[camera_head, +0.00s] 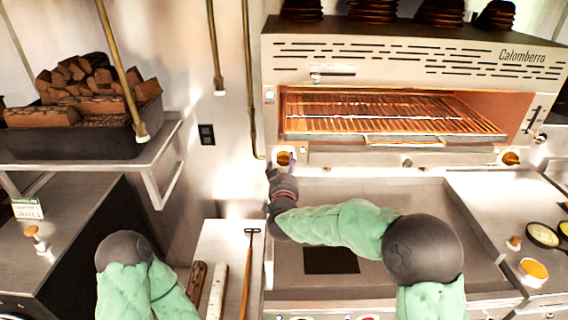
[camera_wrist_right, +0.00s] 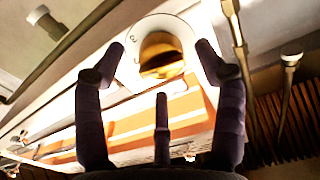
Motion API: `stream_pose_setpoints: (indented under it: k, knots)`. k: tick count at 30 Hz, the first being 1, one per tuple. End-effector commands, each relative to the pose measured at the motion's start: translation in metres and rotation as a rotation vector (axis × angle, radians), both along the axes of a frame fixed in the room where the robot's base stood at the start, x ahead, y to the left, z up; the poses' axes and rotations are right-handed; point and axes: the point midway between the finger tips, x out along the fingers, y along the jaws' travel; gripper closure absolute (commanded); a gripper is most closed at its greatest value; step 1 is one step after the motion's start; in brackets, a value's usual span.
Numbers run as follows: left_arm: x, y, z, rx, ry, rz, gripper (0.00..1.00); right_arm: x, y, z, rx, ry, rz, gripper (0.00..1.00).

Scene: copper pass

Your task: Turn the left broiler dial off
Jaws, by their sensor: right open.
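The left broiler dial (camera_head: 284,158) is a brass knob on the left of the broiler's front strip. In the right wrist view the dial (camera_wrist_right: 161,56) sits on a round white plate with small markings. My right gripper (camera_head: 281,170) is at the dial, just below it in the head view. In the wrist view the right gripper (camera_wrist_right: 159,52) is open, with one finger on each side of the dial and a third finger below it. Whether any finger touches the dial cannot be told. My left arm shows at the lower left; its gripper is out of view.
The broiler (camera_head: 400,75) has glowing racks and a matching right dial (camera_head: 511,158). A flat griddle (camera_head: 400,190) lies below. A black tray of firewood (camera_head: 80,125) stands on the left shelf. A long-handled tool (camera_head: 247,270) lies on the counter. Small bowls (camera_head: 533,270) are at right.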

Motion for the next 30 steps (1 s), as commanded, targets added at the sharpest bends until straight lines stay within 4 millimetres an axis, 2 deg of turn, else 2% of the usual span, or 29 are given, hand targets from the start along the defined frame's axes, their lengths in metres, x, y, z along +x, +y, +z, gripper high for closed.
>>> stream_pose_setpoints:
  k: [6, 16, 17, 22, 23, 30]
  knots:
    - [0.0, 0.0, 0.001, 0.0, 0.0, 0.0, 0.6, 0.018, 0.0, 0.0, -0.001, 0.0, 0.0, 0.29]
    - [0.0, 0.0, 0.001, 0.0, 0.0, 0.0, 0.6, 0.02, 0.0, 0.0, -0.001, 0.0, 0.0, 0.29]
    - [0.0, 0.0, 0.001, 0.0, 0.0, 0.0, 0.6, 0.02, 0.0, 0.0, 0.0, 0.0, 0.0, 0.35]
    - [0.0, 0.0, 0.001, 0.0, 0.0, 0.0, 0.6, 0.02, 0.0, 0.0, 0.0, 0.0, 0.0, 0.83]
    - [0.0, 0.0, 0.001, 0.0, 0.0, 0.0, 0.6, 0.02, 0.0, -0.001, 0.0, 0.001, 0.001, 0.85]
    - [0.0, 0.0, 0.002, 0.0, 0.0, 0.0, 0.6, 0.02, 0.0, -0.002, -0.005, 0.004, 0.001, 0.85]
